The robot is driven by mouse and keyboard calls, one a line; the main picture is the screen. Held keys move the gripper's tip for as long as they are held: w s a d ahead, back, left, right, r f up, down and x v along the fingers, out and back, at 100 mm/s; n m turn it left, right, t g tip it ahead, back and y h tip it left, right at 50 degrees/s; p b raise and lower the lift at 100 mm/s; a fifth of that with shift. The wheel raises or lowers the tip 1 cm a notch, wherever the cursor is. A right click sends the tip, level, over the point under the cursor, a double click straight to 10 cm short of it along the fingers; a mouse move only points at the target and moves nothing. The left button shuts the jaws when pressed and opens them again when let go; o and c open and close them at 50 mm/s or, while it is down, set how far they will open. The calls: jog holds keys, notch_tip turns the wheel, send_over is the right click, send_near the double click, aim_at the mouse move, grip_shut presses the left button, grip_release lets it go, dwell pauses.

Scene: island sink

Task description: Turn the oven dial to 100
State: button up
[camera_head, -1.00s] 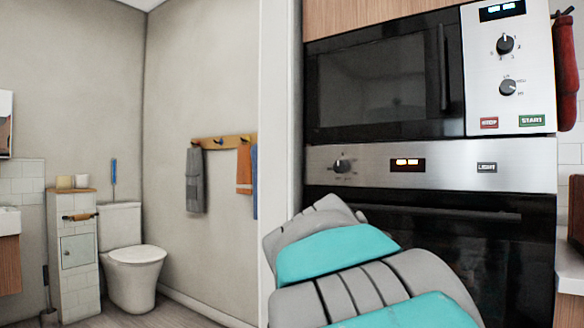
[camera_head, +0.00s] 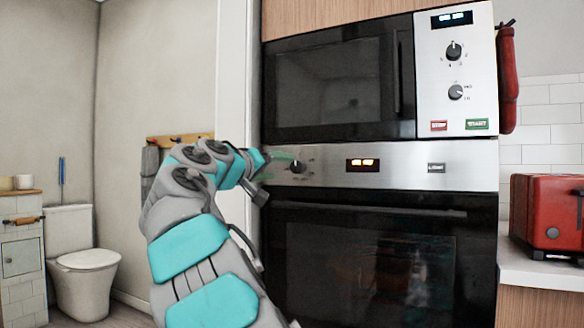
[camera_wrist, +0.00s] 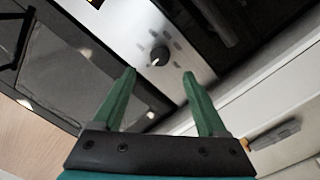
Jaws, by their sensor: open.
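The oven dial (camera_head: 298,166) is a small dark knob at the left end of the oven's steel control panel (camera_head: 400,160). It also shows in the wrist view as a black knob (camera_wrist: 159,56) with a light pointer mark and small markings around it. My gripper (camera_wrist: 159,74) is open, with two green fingers apart and nothing between them. In the wrist view the dial appears just beyond the fingertips, centred between them. In the head view my gripper (camera_head: 280,160) is just left of the dial. I cannot read the dial's numbers.
The oven door handle (camera_head: 400,211) runs below the panel. A microwave (camera_head: 340,90) with two more knobs sits above. A red toaster (camera_head: 545,215) stands on the counter at the right. The wall edge (camera_head: 233,70) is close on the left.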

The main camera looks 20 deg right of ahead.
aim_at(294, 167)
jog(key=shift+p+x, duration=0.75)
jog(key=shift+x, duration=3.2)
jog(key=shift+a, duration=0.1)
jog(key=shift+c, duration=0.2)
grip_shut()
